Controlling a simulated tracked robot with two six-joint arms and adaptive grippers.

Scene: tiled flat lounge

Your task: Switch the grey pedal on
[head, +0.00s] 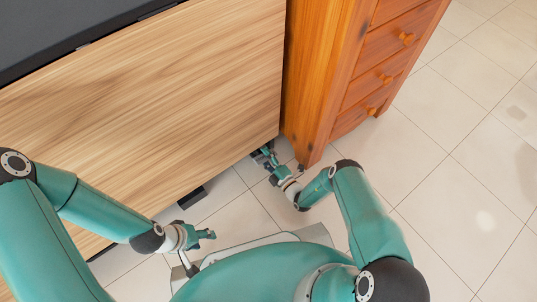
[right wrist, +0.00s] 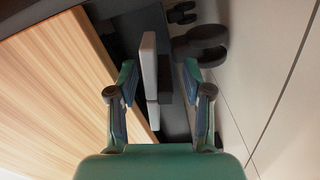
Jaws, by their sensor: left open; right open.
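In the right wrist view, a light grey flat bar (right wrist: 149,62), which looks like the grey pedal, lies between the fingers of my right gripper (right wrist: 160,78). The fingers are open, one on each side of it, with a visible gap on the right; I cannot tell whether either touches it. A dark block (right wrist: 165,84) sits beside the bar. In the head view, my right gripper (head: 266,157) is low at the corner of the wooden panel, where the pedal cannot be made out. My left gripper (head: 206,235) is open and empty in front of the panel.
A large light-wood panel (head: 150,100) with a dark top fills the left. A reddish wooden drawer cabinet (head: 330,70) stands close to my right gripper. Dark casters (right wrist: 207,43) show in the right wrist view. Tiled floor (head: 465,170) is clear at the right.

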